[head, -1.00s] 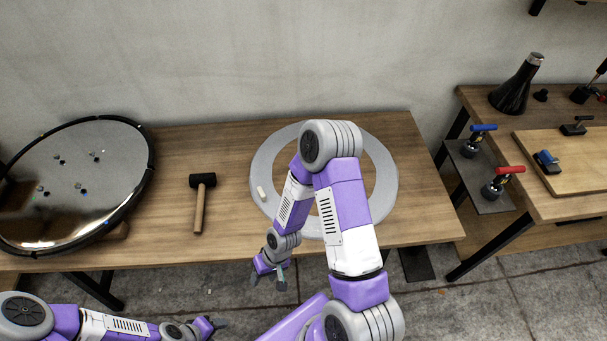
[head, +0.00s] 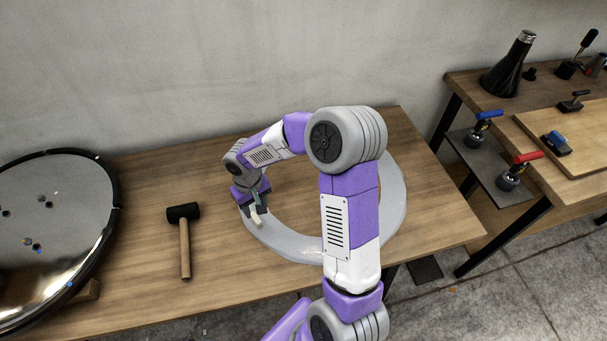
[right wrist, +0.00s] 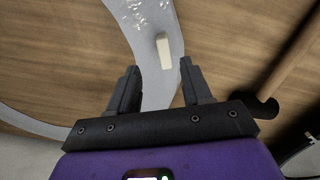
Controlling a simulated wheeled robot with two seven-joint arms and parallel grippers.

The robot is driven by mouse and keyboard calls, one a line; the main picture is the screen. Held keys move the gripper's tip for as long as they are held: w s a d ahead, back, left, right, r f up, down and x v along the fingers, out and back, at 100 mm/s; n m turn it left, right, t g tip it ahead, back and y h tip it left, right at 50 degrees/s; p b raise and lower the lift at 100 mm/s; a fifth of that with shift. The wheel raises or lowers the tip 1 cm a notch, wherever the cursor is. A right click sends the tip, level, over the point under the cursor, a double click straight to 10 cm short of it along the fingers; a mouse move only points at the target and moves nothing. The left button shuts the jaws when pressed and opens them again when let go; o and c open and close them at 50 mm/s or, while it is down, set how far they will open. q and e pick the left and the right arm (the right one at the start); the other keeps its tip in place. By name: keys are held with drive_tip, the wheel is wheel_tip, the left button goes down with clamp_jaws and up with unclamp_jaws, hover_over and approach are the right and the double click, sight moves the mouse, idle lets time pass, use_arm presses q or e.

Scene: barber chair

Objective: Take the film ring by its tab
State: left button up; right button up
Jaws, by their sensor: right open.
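The film ring (head: 292,244) is a flat pale grey ring lying on the wooden table, partly covered by my right arm. Its tab (right wrist: 163,50) is a small off-white block on the left part of the ring; in the head view the tab (head: 257,219) shows right by my fingers. My right gripper (head: 254,211) is over that left part, fingers pointing down. In the right wrist view my gripper (right wrist: 158,76) is open and empty, with the tab just beyond the fingertips, roughly in line with the gap. My left gripper is out of view.
A black-headed mallet (head: 185,245) lies on the table left of the ring. A large round shiny disc (head: 50,235) with a dark rim stands at the far left. A second table (head: 545,195) with clamps and tools is at the right. A wall (head: 250,60) closes the back.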

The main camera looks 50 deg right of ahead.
sight(255, 218)
drive_tip(key=f, duration=0.1)
drive_tip(key=f+b, duration=0.1)
drive_tip(key=shift+w+f, duration=0.2)
drive_tip(key=shift+f, duration=0.15)
drive_tip(key=shift+s+f, duration=0.1)
drive_tip(key=shift+f, duration=0.1)
drive_tip(key=f, duration=0.1)
drive_tip(key=f+b, duration=0.1)
drive_tip(key=f, duration=0.1)
drive_tip(key=f+b, duration=0.1)
drive_tip(key=shift+w+a+f, duration=0.2)
drive_tip(key=shift+w+f, duration=0.05)
drive_tip(key=shift+f, duration=0.05)
drive_tip(key=shift+c, duration=0.3)
clamp_jaws()
